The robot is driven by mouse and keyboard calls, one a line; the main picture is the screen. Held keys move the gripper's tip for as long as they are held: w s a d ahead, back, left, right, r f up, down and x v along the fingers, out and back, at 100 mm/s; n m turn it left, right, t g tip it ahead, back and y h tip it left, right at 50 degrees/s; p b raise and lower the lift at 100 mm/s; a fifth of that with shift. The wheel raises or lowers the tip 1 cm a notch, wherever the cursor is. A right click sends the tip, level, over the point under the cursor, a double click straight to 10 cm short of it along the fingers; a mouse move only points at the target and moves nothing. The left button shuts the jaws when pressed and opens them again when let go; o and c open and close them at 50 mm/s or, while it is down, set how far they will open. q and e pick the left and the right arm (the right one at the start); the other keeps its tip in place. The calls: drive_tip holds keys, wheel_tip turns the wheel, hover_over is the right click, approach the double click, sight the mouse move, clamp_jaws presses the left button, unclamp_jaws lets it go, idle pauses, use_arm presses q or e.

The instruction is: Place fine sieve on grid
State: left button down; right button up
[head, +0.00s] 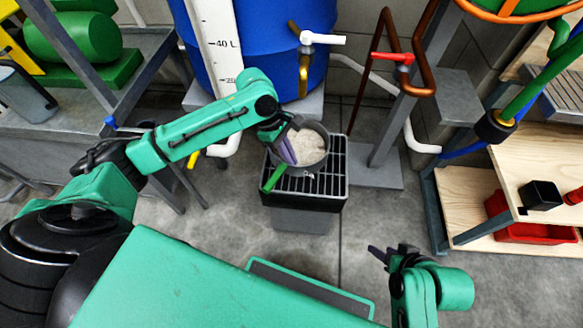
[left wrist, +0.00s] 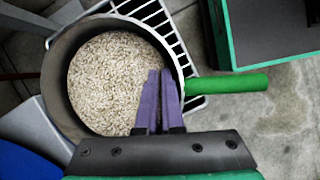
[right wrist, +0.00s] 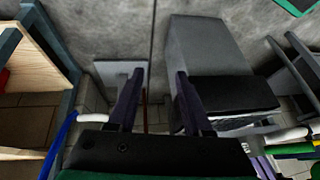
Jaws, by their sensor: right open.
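The fine sieve (head: 325,148) is a round grey pan with a green handle and a pale, grainy inside. It is over the rear part of the black-framed grid (head: 325,186), and I cannot tell whether it rests fully on the bars. The left wrist view shows the sieve (left wrist: 57,85) with pale grid bars (left wrist: 176,42) beyond its rim. My right gripper (head: 376,255) is open and empty, low at the right, away from the grid.
A blue barrel (head: 265,40) with a white tap stands behind the grid. A grey post with a red-handled valve (head: 393,58) stands right of it. A wooden shelf (head: 540,170) with a red bin (head: 535,232) is at the right. Grey floor lies between.

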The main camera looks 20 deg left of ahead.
use_arm(q)
wheel_tip(320, 180, down, 4)
drive_tip(key=shift+r+b, duration=0.25)
drive_tip(key=shift+b, duration=0.6)
drive_tip(key=shift+f, duration=0.15)
use_arm(e)
drive_tip(key=a, duration=0.1)
drive_tip(key=w+a+f+t+y, duration=0.1)
drive_tip(key=a+f+t, duration=0.1)
drive_tip(key=a, duration=0.1)
drive_tip(key=shift+w+a+f+y, duration=0.1)
drive_tip(key=shift+w+f+y, duration=0.1)
drive_tip(key=shift+w+y, duration=0.15)
use_arm(q)
drive_tip(key=c, duration=1.1)
unclamp_jaws()
use_arm(e)
drive_tip(key=shift+r, duration=0.1)
use_arm(q)
drive_tip(key=shift+o, duration=0.2)
